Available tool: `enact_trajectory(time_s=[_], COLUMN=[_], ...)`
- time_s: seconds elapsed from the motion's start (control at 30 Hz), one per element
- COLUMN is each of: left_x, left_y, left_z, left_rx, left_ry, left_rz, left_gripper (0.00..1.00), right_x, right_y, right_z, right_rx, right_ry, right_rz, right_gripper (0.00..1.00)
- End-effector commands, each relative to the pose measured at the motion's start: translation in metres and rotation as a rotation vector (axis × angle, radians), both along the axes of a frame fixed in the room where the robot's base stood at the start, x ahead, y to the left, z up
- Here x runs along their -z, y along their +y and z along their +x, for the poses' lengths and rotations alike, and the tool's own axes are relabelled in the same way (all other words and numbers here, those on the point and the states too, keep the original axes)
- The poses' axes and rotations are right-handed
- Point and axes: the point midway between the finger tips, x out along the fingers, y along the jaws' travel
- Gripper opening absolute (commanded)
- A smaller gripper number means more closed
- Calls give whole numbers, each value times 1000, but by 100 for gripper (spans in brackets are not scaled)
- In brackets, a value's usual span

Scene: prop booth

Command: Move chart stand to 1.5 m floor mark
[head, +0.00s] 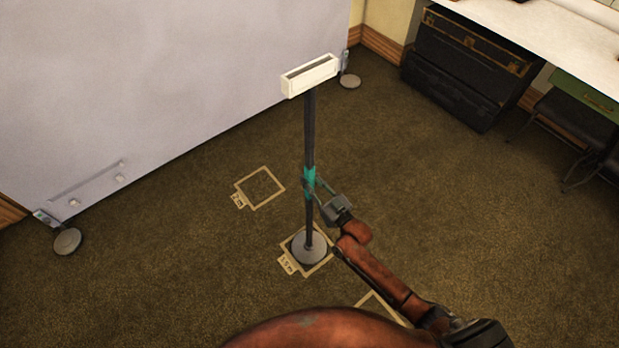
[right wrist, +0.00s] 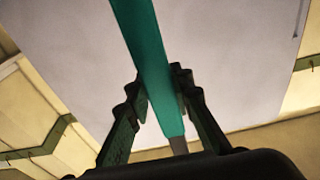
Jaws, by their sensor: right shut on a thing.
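The chart stand (head: 309,130) is a dark pole with a white box-shaped head on top, a teal band partway down and a round grey base. It stands upright. Its base is within the square outline of the 1.5 m floor mark (head: 286,263), whose label shows at the lower left. My right gripper (head: 313,184) is shut on the pole at the teal band. In the right wrist view the teal band (right wrist: 150,70) passes between the two fingers (right wrist: 162,105). My left gripper is not in view.
A second outlined mark labelled 2 m (head: 259,187) lies empty behind the stand. Another outline (head: 380,306) is partly hidden by my arm. A large pale panel (head: 150,80) stands on round feet at left. Dark trunks (head: 455,75) and a white-topped desk (head: 540,40) are at right.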

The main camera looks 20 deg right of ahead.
Motion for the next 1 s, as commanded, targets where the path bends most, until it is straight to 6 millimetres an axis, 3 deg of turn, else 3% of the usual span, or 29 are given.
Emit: enact_trajectory(time_s=[0.47,0.5,0.77,1.0], left_x=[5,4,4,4], left_y=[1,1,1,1], left_z=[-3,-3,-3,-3], left_rx=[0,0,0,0], left_ry=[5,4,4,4], left_rz=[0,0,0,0], left_gripper=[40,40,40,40], right_x=[3,2,5,11], right_y=[0,0,0,0], right_z=[1,1,0,-1], right_rx=[0,0,0,0], right_ry=[-10,-10,-4,8], right_rz=[2,2,0,-2], right_gripper=[0,23,41,41])
